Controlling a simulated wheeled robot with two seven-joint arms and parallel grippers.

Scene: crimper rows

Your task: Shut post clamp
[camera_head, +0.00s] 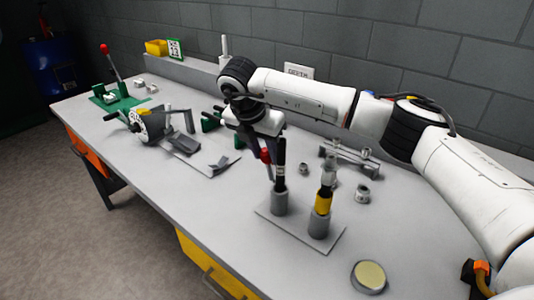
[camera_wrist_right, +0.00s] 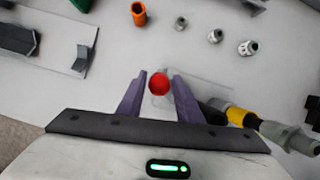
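A grey plate (camera_head: 325,240) carries two grey sockets, one with a black post (camera_head: 281,160) and one with a yellow-banded post (camera_head: 323,202), both upright. A red knob (camera_head: 266,156) shows just left of the black post; in the right wrist view the red knob (camera_wrist_right: 159,84) lies between my fingers. My right gripper (camera_wrist_right: 160,82) is open around it, with a small gap showing on each side. The clamp part under the knob is hidden, so I cannot tell how it stands. My left gripper is not in view.
A green-based lever tool with a red ball (camera_head: 104,48) stands at the far left. A grey-and-black device (camera_head: 150,124) stands nearer. A round cream-topped tin (camera_head: 369,276) sits at the front right. Small metal fittings (camera_head: 362,193) lie behind the posts. The front left bench is clear.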

